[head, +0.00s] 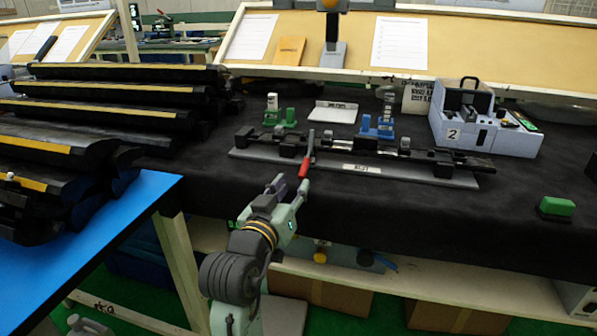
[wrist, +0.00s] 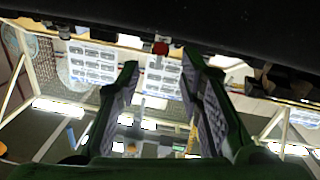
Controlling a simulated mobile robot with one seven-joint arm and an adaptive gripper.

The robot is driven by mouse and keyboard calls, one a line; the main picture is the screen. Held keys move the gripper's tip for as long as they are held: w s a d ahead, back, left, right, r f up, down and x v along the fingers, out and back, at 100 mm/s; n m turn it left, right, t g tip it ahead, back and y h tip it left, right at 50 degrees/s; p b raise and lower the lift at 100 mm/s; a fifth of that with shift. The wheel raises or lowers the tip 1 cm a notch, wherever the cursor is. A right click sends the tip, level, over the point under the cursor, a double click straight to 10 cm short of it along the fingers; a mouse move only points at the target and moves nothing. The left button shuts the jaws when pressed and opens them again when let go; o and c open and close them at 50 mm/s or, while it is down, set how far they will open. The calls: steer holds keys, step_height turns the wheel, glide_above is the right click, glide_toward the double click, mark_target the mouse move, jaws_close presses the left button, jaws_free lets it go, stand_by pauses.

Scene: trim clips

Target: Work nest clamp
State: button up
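The work nest (head: 440,178) is a long grey plate with black fixtures on the black-covered bench. Its clamp lever (head: 306,163) has a red grip and a grey upper arm, and stands up near the left part of the nest. My gripper (head: 290,187) is at the bench's front edge, just below and left of the red grip in the head view. The fingers are apart with nothing visible between them. In the wrist view my gripper (wrist: 160,62) also shows open, with a small red end (wrist: 160,48) beyond the fingertips, likely the grip. Contact cannot be told.
Black trim parts (head: 110,92) with yellow strips are stacked at left by a blue surface (head: 100,240). Green (head: 280,117) and blue (head: 376,128) stands are behind the nest. A grey box (head: 480,130) marked 2 and a green button (head: 556,207) are at right.

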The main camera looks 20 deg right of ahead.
mark_target(301, 173)
steer(key=p+x, duration=0.1)
steer(key=x, duration=0.8)
steer(key=shift+c, duration=0.3)
jaws_close()
steer(key=shift+p, duration=0.3)
